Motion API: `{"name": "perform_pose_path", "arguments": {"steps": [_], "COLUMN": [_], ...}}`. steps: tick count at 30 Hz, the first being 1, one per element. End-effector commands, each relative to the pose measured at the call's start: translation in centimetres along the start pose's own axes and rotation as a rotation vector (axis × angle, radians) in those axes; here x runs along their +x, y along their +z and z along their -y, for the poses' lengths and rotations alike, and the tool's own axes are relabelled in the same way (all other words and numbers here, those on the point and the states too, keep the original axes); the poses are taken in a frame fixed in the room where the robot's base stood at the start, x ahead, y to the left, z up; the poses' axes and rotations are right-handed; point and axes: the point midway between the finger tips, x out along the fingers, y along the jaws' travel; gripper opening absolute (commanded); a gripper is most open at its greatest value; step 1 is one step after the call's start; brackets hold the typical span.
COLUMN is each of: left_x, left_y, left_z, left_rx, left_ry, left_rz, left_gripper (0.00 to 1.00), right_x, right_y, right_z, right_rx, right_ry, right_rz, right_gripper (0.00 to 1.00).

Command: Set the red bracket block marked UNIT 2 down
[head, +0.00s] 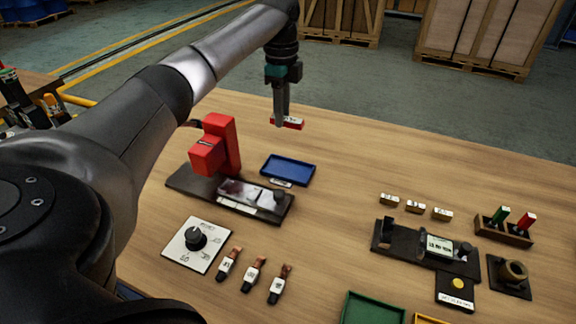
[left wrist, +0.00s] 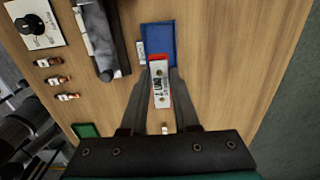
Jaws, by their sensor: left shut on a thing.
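The red bracket block (head: 287,122) is between the fingertips of my left gripper (head: 279,118), which is shut on it. My left gripper (left wrist: 160,88) points down, and the block overlaps the edge of the blue tray (left wrist: 172,45) in that view. In the head view the block appears beyond the blue tray (head: 289,163). Its height over the table is hard to tell. My right gripper is not in view.
A red upright fixture (head: 222,143) on a dark base (head: 188,181) stands left of the blue tray. A dial plate (head: 196,245), several small labelled parts, a dark fixture (head: 425,250) and a green tray (head: 372,309) are nearer. Bare wooden table (head: 350,155) lies right of the blue tray.

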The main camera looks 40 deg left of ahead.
Motion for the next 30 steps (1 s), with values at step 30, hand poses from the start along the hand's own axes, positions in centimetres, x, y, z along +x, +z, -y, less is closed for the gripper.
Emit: {"name": "perform_pose_path", "arguments": {"steps": [30], "left_x": [14.3], "left_y": [-0.1], "left_z": [0.0], "left_rx": [0.0], "left_ry": [-0.002], "left_rz": [-0.001], "left_gripper": [0.0], "right_x": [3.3], "right_y": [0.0], "right_z": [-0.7], "right_rx": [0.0], "right_ry": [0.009], "right_rz": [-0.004], "right_gripper": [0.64]}}
